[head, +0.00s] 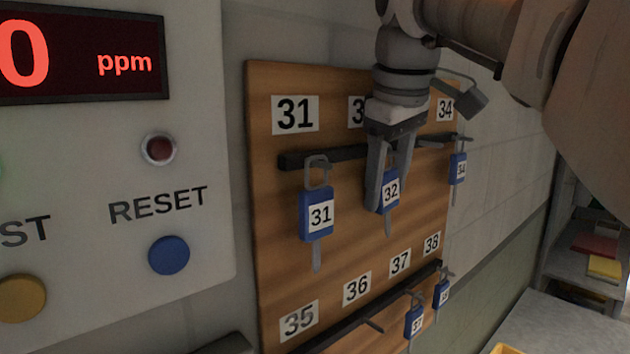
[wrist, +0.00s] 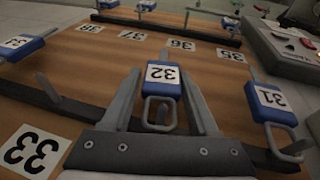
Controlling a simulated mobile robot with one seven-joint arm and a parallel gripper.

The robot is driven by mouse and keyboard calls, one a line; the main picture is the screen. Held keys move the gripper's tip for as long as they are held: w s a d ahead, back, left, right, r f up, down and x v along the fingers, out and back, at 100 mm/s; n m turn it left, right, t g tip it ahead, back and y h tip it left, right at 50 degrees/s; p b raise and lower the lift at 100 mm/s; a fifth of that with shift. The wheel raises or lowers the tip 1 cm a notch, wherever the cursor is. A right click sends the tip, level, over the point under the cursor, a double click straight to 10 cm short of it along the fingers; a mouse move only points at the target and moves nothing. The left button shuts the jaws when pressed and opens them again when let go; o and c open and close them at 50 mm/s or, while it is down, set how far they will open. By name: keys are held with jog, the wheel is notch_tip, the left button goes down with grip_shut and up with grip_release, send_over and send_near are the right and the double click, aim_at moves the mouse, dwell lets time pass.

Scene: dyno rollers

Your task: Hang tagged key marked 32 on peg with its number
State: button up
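The blue key tag marked 32 (head: 391,191) hangs upright in front of the wooden board (head: 330,255), with its key pointing down. My gripper (head: 390,190) reaches down from above, with one finger on each side of the tag. In the wrist view the tag 32 (wrist: 162,74) lies between my fingertips (wrist: 161,78), with what looks like a narrow gap at each side. Its metal loop (wrist: 160,114) appears to be around a peg on the upper rail (head: 285,160), though contact there is unclear. The board's 32 label (head: 356,111) is partly hidden by my gripper.
Tag 31 (head: 317,214) hangs close at left, and tag 34 (head: 458,169) at right. The peg by label 33 (wrist: 32,154) looks empty. Two more tags hang below 37 (head: 400,262) and 38. A panel with buttons (head: 168,255) stands left of the board.

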jog(key=o, duration=0.3)
jog(key=shift+o, duration=0.2)
jog(key=shift+v, duration=3.65)
jog(key=s+f+m+b, duration=0.2)
jog(key=s+f, duration=0.2)
jog(key=f, duration=0.8)
jog(key=s+f+m+t+b, duration=0.1)
jog(key=s+f+m+b, duration=0.2)
jog(key=f, duration=1)
jog(key=s+f+m+b, duration=0.2)
jog(key=s+f, duration=0.4)
jog(key=f, duration=0.7)
jog(key=shift+s+d+f+m+t, duration=0.2)
jog(key=shift+s+m+t, duration=0.1)
jog(key=shift+t, duration=0.1)
